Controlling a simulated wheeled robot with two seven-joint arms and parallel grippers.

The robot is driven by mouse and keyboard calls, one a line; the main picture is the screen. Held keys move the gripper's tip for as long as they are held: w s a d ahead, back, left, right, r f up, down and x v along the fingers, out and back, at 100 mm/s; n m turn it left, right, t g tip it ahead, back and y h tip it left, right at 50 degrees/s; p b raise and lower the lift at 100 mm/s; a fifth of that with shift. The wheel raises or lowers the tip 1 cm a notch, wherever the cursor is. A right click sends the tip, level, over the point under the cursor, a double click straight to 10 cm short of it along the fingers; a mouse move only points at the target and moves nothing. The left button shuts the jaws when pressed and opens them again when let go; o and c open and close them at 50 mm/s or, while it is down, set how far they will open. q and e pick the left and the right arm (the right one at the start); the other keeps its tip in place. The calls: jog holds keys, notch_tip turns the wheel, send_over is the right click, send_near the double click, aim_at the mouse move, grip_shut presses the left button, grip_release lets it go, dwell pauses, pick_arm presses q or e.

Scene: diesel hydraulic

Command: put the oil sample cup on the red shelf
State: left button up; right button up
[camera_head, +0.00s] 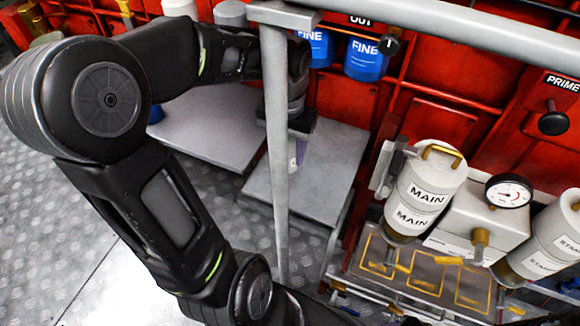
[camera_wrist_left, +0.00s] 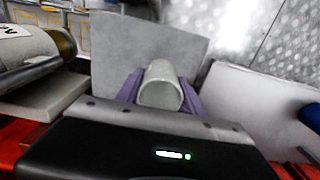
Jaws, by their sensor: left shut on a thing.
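The oil sample cup (camera_wrist_left: 161,86) is a pale grey, round, open-topped cup in the left wrist view. The two purple fingers of my left gripper (camera_wrist_left: 160,92) are shut on it from both sides. In the head view my left gripper (camera_head: 298,150) points down over a grey plate (camera_head: 330,150), partly hidden by a grey upright post. The cup is mostly hidden there. I cannot make out a separate red shelf; red panels (camera_head: 480,95) line the machine behind. My right gripper is not in view.
The grey post (camera_head: 278,150) stands right beside the left gripper, below a grey rail (camera_head: 420,15). Blue FINE canisters (camera_head: 366,58) hang behind. White MAIN filters (camera_head: 427,190) and a gauge (camera_head: 508,192) stand to the right. Another grey plate (camera_head: 210,125) is largely bare.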

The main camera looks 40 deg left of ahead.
pick_arm(q)
jog(key=shift+f, duration=0.25)
jog(key=shift+f+b, duration=0.65)
jog(key=shift+f, duration=1.75)
jog(key=shift+f, duration=0.15)
jog(key=o, duration=1.3)
jog(key=shift+o, duration=0.2)
jog(key=shift+r, duration=0.35)
jog(key=shift+r+p, duration=1.05)
jog(key=shift+r, duration=2.55)
